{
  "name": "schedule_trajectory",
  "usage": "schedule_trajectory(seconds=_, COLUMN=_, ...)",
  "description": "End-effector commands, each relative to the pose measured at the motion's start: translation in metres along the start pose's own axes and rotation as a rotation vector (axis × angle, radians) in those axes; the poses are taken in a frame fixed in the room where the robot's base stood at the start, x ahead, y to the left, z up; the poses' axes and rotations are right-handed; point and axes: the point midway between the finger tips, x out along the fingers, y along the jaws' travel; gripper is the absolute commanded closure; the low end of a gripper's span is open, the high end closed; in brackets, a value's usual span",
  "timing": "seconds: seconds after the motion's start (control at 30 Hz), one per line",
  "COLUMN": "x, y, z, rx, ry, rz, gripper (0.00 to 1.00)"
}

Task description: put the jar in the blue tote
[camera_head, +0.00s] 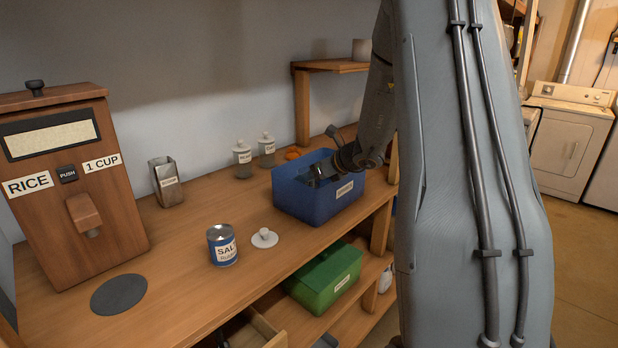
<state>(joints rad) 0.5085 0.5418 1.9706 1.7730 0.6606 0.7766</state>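The blue tote (296,201) stands on the wooden counter and has a pale label on its front. My gripper (318,174) reaches down into the tote from the right, with its fingertips at or just below the rim. The tote wall and the dark interior hide whether the fingers are open or hold anything. Two small white-lidded jars with labels stand at the back, left of the tote: the left jar (243,160) and the right jar (267,151). I cannot tell which jar the task means.
A salt can (222,246) and a white knobbed lid (265,238) are in front of the tote. A metal container (166,182), a rice dispenser (70,180) and a dark disc (119,294) are at left. A green box (325,281) sits on the lower shelf.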

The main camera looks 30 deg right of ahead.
Motion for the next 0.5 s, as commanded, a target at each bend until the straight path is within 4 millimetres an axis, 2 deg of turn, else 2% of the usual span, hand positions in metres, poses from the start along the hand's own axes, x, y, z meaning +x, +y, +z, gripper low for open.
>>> schedule_trajectory(seconds=0.47, x=0.0056, y=-0.0002, z=-0.0070, rx=-0.002, ry=-0.002, rz=-0.001, gripper=0.94)
schedule_trajectory(seconds=0.5, x=0.0059, y=-0.0001, z=-0.0080, rx=-0.001, ry=-0.001, rz=0.000, gripper=0.47)
